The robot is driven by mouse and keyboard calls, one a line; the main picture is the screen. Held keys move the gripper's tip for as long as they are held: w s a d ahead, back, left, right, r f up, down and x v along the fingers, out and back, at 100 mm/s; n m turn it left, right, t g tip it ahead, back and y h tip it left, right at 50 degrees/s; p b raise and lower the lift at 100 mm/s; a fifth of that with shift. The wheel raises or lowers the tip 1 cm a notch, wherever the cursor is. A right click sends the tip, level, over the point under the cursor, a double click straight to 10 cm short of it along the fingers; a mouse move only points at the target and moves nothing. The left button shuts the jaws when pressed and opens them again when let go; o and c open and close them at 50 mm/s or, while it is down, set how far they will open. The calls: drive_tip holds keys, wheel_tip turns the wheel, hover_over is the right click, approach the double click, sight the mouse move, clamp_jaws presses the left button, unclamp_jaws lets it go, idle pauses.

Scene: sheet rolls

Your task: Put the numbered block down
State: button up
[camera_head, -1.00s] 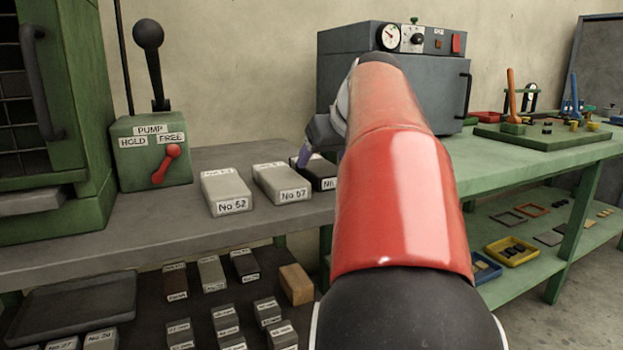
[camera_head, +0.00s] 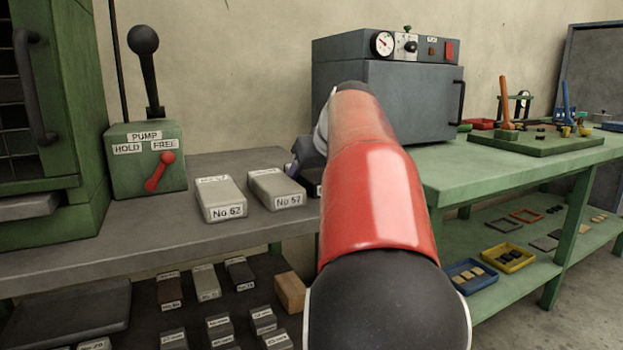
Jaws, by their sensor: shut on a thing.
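A dark numbered block (camera_head: 313,181) sits at the right end of the row on the grey bench, mostly hidden behind my red arm. Its number cannot be read. Whether the block's underside touches the bench is hidden. To its left, a pale block marked No 57 (camera_head: 275,188) and a pale block marked No 62 (camera_head: 220,197) lie on the bench.
The green pump box (camera_head: 145,160) with levers stands left on the grey bench (camera_head: 110,235). Several labelled blocks and a wooden block (camera_head: 290,291) lie on the shelf below. A grey oven (camera_head: 400,105) and green table (camera_head: 480,176) are at right.

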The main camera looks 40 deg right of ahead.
drive_tip(key=shift+c, duration=0.7)
wheel_tip(320, 180, up, 20)
drive_tip(key=p, duration=0.9)
drive_tip(key=shift+s, duration=0.1)
